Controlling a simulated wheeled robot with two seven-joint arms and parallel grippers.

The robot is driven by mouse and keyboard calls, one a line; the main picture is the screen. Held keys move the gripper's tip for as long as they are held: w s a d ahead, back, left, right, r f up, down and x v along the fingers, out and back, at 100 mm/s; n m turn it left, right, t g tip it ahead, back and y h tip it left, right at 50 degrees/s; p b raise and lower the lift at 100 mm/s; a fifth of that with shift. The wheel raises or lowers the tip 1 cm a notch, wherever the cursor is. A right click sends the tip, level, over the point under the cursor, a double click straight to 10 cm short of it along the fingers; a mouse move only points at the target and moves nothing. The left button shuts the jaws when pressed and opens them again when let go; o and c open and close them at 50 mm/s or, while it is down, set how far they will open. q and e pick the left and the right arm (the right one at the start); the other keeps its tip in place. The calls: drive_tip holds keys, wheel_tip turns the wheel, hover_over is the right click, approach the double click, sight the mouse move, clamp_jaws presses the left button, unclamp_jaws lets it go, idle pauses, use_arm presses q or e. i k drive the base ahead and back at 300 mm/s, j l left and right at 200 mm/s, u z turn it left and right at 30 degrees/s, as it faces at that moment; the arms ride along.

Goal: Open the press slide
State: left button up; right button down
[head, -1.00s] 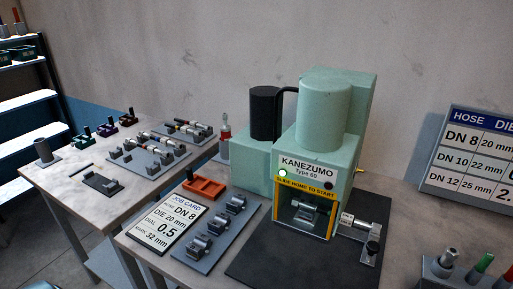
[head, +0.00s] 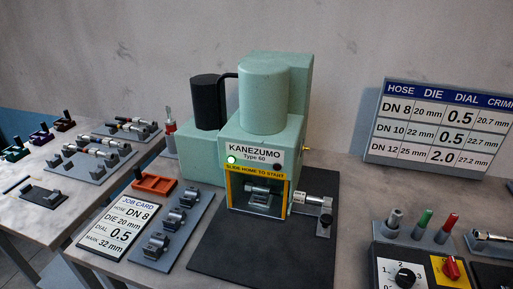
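The mint-green press (head: 265,100), labelled KANEZUMO Type 60, stands on the table at the middle of the head view. A green light glows on its front, above a yellow strip reading SLIDE HOME TO START. Below is a yellow-edged opening with metal parts (head: 262,190) inside. The metal slide (head: 308,200) sticks out from the opening's right side and carries a dark-knobbed handle (head: 324,222). Neither of my grippers is in view.
A black mat (head: 235,255) lies under and in front of the press. Left are a job card (head: 122,226), a die rack (head: 165,245) and an orange tray (head: 153,183). Right are a dial box (head: 405,272), colored markers (head: 420,222) and a hose chart (head: 440,125).

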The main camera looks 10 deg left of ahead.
sight(277, 207)
drive_tip(key=k+l+z, duration=0.1)
drive_tip(key=z, duration=0.25)
drive_tip(key=k+l+z, duration=0.2)
drive_tip(key=z, duration=0.2)
drive_tip(key=k+l+z, duration=0.35)
drive_tip(key=i+j, duration=0.1)
